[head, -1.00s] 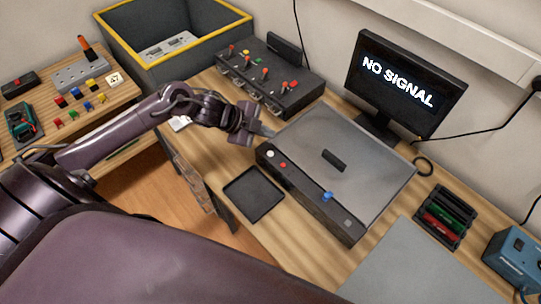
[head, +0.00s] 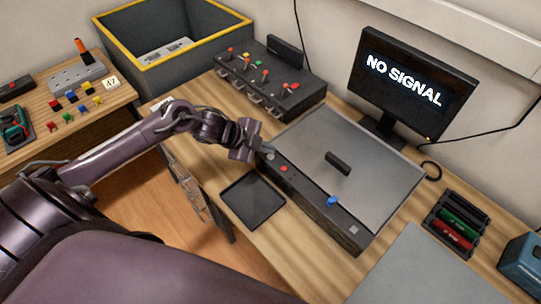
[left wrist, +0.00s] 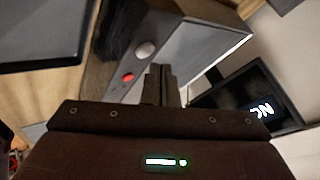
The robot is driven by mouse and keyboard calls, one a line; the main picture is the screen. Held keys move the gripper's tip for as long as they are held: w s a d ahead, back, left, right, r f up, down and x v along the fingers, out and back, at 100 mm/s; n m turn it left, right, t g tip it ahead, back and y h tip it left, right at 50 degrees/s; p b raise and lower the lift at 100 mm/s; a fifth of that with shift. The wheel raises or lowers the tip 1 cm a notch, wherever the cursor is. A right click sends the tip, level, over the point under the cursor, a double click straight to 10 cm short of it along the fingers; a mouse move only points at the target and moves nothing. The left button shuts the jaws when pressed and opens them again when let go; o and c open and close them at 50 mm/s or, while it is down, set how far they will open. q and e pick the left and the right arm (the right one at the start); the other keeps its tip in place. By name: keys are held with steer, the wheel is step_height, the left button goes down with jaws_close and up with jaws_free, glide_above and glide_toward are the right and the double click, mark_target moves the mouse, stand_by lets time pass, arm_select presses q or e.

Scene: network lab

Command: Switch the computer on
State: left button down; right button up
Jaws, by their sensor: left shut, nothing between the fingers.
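The computer is a flat grey case (head: 350,150) with a dark front panel, lying on the wooden desk. A red button (head: 283,168) and a blue knob (head: 332,202) show on the panel. In the left wrist view a round white button (left wrist: 145,49) sits beside the red button (left wrist: 127,77). My left gripper (head: 266,149) is shut and empty at the panel's left end, by the white button, which it mostly hides in the head view. Its fingertips (left wrist: 160,72) look close to the panel; contact cannot be told. The monitor (head: 413,82) reads "NO SIGNAL". My right gripper is not in view.
A black tray (head: 252,200) lies in front of the computer. A box with levers (head: 270,80) stands behind-left, beside a yellow-rimmed grey bin (head: 120,55). A rack of coloured pieces (head: 455,222) and a grey mat (head: 420,270) are at right.

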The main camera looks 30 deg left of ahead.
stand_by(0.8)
arm_select(q)
steer(key=shift+f, duration=0.1)
stand_by(0.7)
steer(key=shift+f, duration=0.3)
